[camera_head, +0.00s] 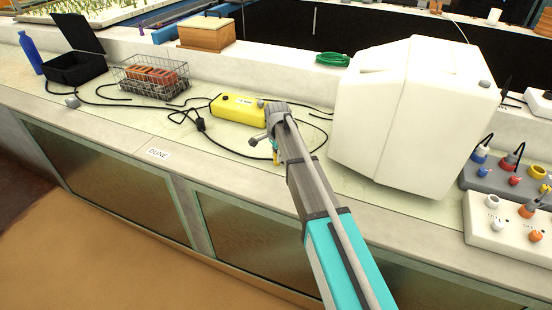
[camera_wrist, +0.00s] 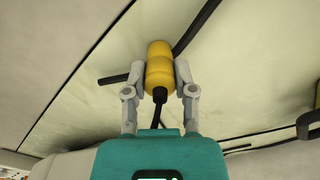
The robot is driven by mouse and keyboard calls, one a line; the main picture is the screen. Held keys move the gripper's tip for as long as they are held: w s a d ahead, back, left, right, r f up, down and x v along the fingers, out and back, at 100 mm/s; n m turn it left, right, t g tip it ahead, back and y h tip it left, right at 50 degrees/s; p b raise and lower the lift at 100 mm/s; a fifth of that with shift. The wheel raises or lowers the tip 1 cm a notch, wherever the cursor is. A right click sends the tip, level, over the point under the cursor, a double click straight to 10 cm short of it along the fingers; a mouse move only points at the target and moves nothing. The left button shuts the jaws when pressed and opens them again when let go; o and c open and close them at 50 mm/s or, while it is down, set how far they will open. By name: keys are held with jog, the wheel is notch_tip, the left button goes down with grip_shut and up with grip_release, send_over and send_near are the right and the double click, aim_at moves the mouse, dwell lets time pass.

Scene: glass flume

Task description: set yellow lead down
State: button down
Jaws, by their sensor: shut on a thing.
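The yellow lead's rounded yellow plug (camera_wrist: 159,70) is between the two grey fingers of my gripper (camera_wrist: 160,78) in the wrist view. The fingers are shut on its sides, and a black cable runs from its near end toward my wrist. Pale counter surface shows behind it; I cannot tell whether the plug touches it. In the head view my gripper (camera_head: 275,145) is low over the counter (camera_head: 225,152), just in front of a yellow box (camera_head: 238,109). The arm hides most of the plug there.
A large white block-shaped housing (camera_head: 400,115) stands close to the right of my gripper. Black cables loop over the counter on the left. A wire basket (camera_head: 150,80), an open black case (camera_head: 77,68) and a blue bottle (camera_head: 30,53) stand further left. Socket boxes (camera_head: 510,225) are far right.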

jog(key=shift+f, duration=0.15)
jog(key=shift+c, duration=2.2)
grip_release()
jog(key=shift+r, duration=0.2)
notch_tip(320, 180, up, 12)
jog(key=p, duration=1.2)
jog(key=s+d+n, duration=1.1)
jog(key=s+d, duration=1.1)
jog(key=s, duration=0.4)
jog(key=shift+d+n, duration=0.3)
